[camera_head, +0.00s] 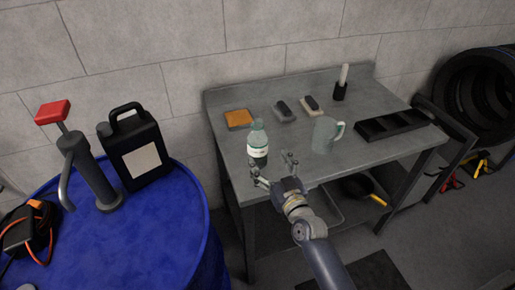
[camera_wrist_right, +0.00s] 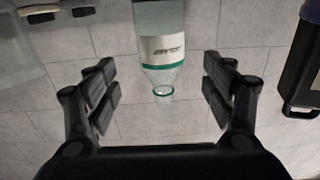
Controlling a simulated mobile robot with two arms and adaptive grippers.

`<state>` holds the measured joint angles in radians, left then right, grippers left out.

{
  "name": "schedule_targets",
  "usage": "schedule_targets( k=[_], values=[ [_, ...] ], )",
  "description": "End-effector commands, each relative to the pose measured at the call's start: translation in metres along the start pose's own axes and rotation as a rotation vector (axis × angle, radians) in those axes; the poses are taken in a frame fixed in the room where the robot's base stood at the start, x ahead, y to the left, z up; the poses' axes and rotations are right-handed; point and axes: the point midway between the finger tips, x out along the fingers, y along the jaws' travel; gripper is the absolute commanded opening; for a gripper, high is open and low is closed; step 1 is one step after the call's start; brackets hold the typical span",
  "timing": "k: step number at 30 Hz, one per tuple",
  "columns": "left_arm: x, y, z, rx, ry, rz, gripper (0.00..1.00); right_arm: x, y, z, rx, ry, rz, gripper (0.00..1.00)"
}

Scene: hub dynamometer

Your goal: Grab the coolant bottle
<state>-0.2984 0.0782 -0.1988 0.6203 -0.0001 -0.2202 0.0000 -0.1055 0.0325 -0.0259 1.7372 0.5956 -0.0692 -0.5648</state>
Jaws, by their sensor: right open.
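The coolant bottle (camera_head: 258,145), clear pale green with a white label, stands upright near the front left of the grey workbench (camera_head: 225,142). My right gripper (camera_head: 273,168) is open and empty, just in front of the bottle at the bench's front edge. In the right wrist view the bottle (camera_wrist_right: 162,48) shows neck-down, lined up between the two spread fingers. It seems to lie beyond the fingertips, and no finger touches it. My left gripper is not in view.
A glass jug (camera_head: 324,134) stands right of the bottle. Behind are an orange sponge (camera_head: 239,118), two brushes (camera_head: 285,110) and a black holder (camera_head: 340,90). A black tray (camera_head: 390,125) lies right. A blue drum (camera_head: 150,240) carries a black canister (camera_head: 137,150) and a pump.

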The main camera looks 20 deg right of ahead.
Motion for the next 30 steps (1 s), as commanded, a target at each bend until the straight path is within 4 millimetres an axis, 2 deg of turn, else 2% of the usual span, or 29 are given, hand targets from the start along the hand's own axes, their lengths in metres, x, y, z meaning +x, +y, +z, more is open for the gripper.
schedule_targets(
  k=[1, 6, 14, 22, 30],
  values=[
    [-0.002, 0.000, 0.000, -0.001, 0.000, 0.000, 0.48, 0.010, 0.000, -0.003, 0.000, 0.002, 0.000, 0.76],
    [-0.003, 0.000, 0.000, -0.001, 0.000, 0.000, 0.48, 0.032, 0.000, -0.001, 0.001, 0.000, -0.001, 0.76],
    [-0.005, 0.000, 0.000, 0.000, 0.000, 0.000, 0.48, 0.047, -0.001, 0.000, 0.000, 0.000, -0.001, 0.76],
    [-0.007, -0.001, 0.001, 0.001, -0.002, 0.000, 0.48, 0.081, -0.003, 0.003, 0.001, -0.001, -0.002, 0.76],
    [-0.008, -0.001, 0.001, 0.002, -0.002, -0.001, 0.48, 0.091, -0.003, 0.004, -0.001, -0.002, -0.002, 0.76]
  ],
)
